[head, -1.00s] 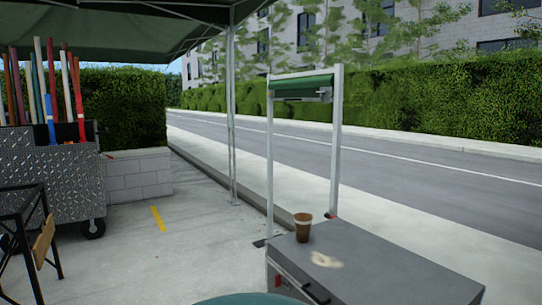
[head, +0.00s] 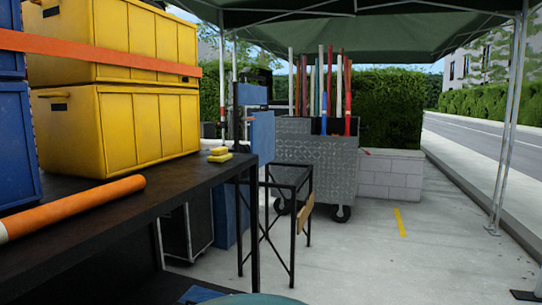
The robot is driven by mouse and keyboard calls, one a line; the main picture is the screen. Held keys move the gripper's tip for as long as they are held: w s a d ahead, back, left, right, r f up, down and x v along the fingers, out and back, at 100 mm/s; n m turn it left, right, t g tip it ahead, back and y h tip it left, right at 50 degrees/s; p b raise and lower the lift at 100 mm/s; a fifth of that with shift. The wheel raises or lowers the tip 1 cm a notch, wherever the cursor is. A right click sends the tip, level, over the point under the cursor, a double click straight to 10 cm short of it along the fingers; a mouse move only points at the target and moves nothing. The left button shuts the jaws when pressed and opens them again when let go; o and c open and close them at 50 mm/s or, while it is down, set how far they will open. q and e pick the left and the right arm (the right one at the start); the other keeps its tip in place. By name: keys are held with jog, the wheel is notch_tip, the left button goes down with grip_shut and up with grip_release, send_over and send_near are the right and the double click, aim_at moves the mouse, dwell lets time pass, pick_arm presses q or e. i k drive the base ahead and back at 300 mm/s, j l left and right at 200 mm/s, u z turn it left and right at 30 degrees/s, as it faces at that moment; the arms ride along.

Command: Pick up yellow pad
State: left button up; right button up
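Small yellow pads (head: 219,155) lie at the far right end of the dark table (head: 120,215), near its edge. They look like two pieces, one resting on or against the other. Neither of my grippers shows in the head view, so I cannot see whether they are open or shut.
Yellow crates (head: 120,125) are stacked on the table with an orange strap across them, beside blue crates (head: 14,135). An orange tube (head: 85,205) lies along the table. A black metal frame (head: 290,215) and a metal cart (head: 310,165) stand beyond.

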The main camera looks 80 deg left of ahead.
aim_at(219, 155)
jog(key=u, duration=2.95)
